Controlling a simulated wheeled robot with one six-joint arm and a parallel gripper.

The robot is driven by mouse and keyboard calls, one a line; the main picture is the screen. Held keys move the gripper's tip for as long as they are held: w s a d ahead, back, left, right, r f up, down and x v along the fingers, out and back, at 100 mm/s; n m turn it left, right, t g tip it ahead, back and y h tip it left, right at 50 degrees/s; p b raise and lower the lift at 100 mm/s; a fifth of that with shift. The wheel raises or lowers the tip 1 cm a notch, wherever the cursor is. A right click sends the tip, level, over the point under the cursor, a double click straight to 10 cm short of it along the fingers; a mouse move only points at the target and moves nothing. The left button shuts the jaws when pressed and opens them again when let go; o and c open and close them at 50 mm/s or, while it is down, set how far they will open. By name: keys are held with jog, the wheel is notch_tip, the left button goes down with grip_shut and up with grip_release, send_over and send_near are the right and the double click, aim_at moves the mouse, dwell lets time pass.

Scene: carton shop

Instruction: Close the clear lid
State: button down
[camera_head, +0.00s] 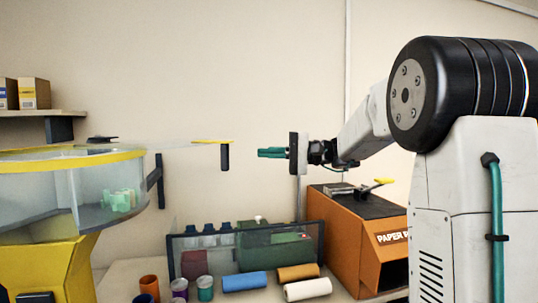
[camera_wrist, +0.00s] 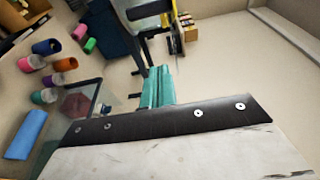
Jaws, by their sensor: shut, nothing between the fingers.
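A clear-walled drum (camera_head: 95,188) with a yellow rim stands at the left in the head view, pale green pieces inside. A thin pale panel (camera_head: 185,144) with a yellow strip and a dark bar at its right end lies nearly level beside it, seen almost edge-on. It may be the clear lid; I cannot tell how it joins the drum. In the wrist view, a similar yellow-marked panel (camera_wrist: 146,8) shows at the top. My gripper (camera_head: 259,153), with teal fingers, is shut and empty, pointing left, apart from the panel's end. The fingers also show in the wrist view (camera_wrist: 158,82).
An orange machine (camera_head: 350,235) stands below my arm. A dark-framed clear panel (camera_head: 212,262) stands on the bench, with blue, orange and white rolls before it and several cups to the left. Boxes (camera_head: 34,93) sit on a wall shelf. Air around the gripper looks free.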

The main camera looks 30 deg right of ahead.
jog(key=a, duration=0.8)
jog(key=shift+w+a, duration=0.15)
jog(key=shift+a, duration=0.2)
